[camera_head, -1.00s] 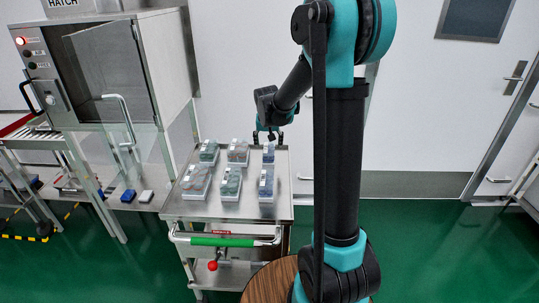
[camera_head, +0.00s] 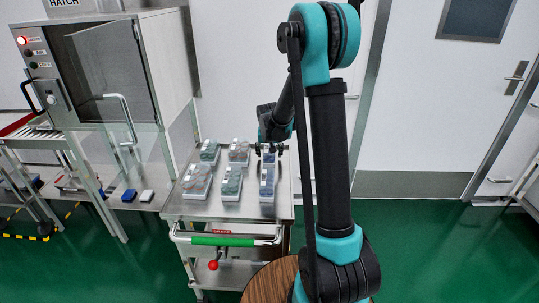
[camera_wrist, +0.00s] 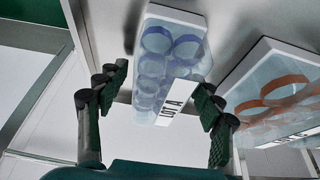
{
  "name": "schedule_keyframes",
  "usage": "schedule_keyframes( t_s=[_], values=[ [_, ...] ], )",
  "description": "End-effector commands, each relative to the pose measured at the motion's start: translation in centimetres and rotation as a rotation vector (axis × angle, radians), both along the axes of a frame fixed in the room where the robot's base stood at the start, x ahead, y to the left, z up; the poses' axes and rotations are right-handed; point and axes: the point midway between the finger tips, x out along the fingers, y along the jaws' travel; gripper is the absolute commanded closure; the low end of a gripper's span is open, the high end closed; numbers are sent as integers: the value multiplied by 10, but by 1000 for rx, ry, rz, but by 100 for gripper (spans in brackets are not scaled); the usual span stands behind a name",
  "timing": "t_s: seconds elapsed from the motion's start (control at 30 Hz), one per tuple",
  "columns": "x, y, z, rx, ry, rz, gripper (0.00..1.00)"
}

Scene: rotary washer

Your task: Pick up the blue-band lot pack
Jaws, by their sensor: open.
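The blue-band lot pack (camera_wrist: 168,70) is a clear pack with blue rings inside and a white label reading LOT A. In the wrist view it lies between the two fingers of my gripper (camera_wrist: 160,88), which is open. A gap shows on the left side; I cannot tell whether the right finger touches. In the head view my gripper (camera_head: 271,149) is low over the back right pack (camera_head: 268,161) on the steel cart (camera_head: 212,212) and partly hides it.
An orange-band pack (camera_wrist: 275,95) lies close on the right in the wrist view. Several other packs stand on the cart, including one (camera_head: 267,188) in front of my gripper. A steel hatch cabinet (camera_head: 110,70) with its door open stands on the left.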

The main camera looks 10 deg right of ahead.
Motion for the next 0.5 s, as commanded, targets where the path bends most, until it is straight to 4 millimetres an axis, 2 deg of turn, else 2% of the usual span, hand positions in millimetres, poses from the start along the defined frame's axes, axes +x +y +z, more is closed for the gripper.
schedule_keyframes(
  t_s=[0.1,0.5],
  values=[
    [0,0,0,0,0,0,35],
    [0,0,0,0,0,0,84]
  ],
)
